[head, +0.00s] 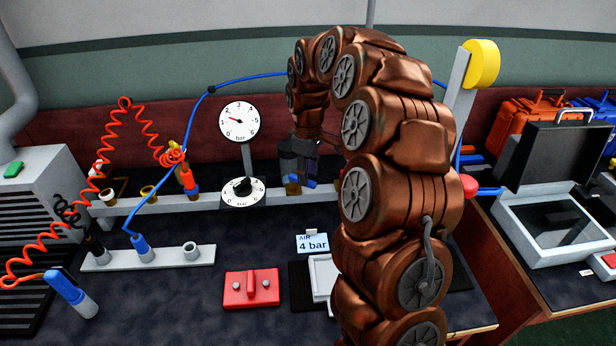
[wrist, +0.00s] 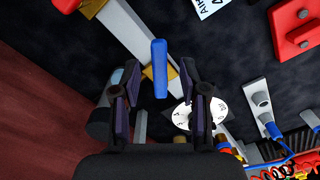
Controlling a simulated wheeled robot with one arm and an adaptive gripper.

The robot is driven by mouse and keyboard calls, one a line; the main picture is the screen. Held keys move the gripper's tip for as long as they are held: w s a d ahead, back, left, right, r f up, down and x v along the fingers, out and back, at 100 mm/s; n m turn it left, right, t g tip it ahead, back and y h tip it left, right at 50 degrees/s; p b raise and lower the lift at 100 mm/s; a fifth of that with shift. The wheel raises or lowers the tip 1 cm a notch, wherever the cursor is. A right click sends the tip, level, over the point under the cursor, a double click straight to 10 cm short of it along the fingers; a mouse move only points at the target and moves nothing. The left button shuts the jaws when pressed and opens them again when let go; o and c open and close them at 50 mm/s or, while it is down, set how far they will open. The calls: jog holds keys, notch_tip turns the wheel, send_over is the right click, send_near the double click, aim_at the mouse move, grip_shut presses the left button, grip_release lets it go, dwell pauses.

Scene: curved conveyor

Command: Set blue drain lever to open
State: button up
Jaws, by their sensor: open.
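The blue drain lever (wrist: 160,68) stands out upright in the wrist view, beside a brass fitting (wrist: 172,72) on the grey pipe. It lies at an angle to the pipe, which runs diagonally. My gripper (wrist: 158,78) is open, with one dark finger on each side of the lever and a visible gap to both. In the head view my gripper (head: 298,172) points down at the pipe behind my copper-coloured arm. Only small blue parts of the lever (head: 293,188) show there, so its full pose is hidden.
A gauge (head: 239,122) and a dial (head: 242,190) stand left of my gripper. An "AIR 4 bar" card (head: 313,242) and a red block (head: 252,288) lie in front. Coiled red hose (head: 140,130) and a blue hose hang at left. An open case (head: 550,215) is at right.

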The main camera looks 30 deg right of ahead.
notch_tip(320, 180, up, 10)
dwell(0.4)
dwell(0.4)
jog(key=s+a+r+m+p, duration=0.2)
jog(key=s+a+r, duration=0.1)
jog(key=s+a, duration=0.9)
jog(key=s+a+f+m+g+p, duration=0.1)
jog(key=s+f+m, duration=0.1)
jog(key=s, duration=1)
jog(key=s+a+f+m+p, duration=0.1)
jog(key=s+f+m, duration=0.1)
jog(key=s, duration=1)
jog(key=shift+s+f+m+g, duration=0.2)
jog(key=shift+f+m+g, duration=0.15)
jog(key=shift+f, duration=0.2)
